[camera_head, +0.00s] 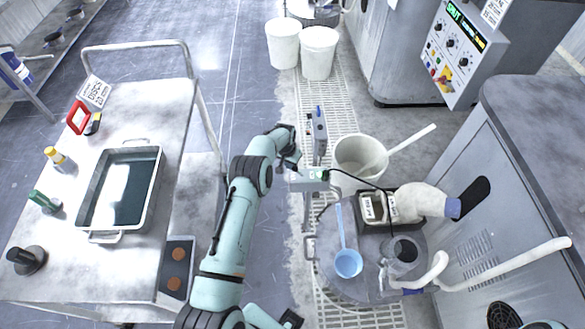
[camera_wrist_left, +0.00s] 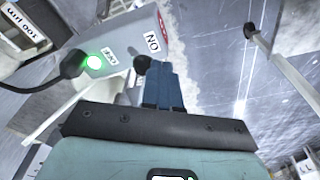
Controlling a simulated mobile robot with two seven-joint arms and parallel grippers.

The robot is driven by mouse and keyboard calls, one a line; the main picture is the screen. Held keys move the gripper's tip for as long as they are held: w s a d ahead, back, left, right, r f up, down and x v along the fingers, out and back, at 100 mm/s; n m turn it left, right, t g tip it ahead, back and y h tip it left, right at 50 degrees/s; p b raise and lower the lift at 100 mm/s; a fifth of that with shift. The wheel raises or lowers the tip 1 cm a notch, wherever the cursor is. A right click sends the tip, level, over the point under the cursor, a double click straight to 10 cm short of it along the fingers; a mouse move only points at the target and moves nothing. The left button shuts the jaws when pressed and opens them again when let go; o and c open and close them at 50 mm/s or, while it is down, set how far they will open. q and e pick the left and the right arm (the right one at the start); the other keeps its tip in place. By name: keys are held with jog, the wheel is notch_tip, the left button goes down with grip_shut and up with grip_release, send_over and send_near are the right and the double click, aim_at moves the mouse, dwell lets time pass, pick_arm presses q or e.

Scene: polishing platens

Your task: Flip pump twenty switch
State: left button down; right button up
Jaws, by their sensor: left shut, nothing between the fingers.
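A small grey switch box (camera_head: 313,175) stands on a post at the centre of the head view. In the left wrist view the switch box (camera_wrist_left: 98,52) carries a lit green lamp (camera_wrist_left: 93,62) and the labels OFF and ON. A dark rounded switch knob (camera_wrist_left: 142,64) sticks out at the box's near edge. My left gripper (camera_head: 295,160) is at the box, its blue fingers (camera_wrist_left: 162,65) shut and empty right beside the knob. I cannot tell whether they touch it. No pump number is legible on the box.
A white bucket (camera_head: 350,152) and a round cart top (camera_head: 345,215) with a blue ladle (camera_head: 347,262) stand right of the box. A black cable (camera_wrist_left: 40,78) runs to the box. A table (camera_head: 160,105) is left; floor between is clear.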

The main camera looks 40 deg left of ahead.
pick_arm(q)
jog(key=shift+s+d+f, duration=0.1)
jog(key=shift+d+f, duration=0.05)
jog(key=shift+f, duration=0.75)
jog(key=shift+d+f, duration=0.1)
jog(key=shift+f, duration=0.8)
dwell(0.5)
notch_tip(320, 180, up, 2)
jog(key=shift+a, duration=0.1)
notch_tip(320, 180, up, 5)
jog(key=shift+a+r+p, duration=0.1)
jog(key=shift+r+p, duration=0.05)
jog(key=shift+p, duration=0.15)
dwell(0.4)
dwell(0.4)
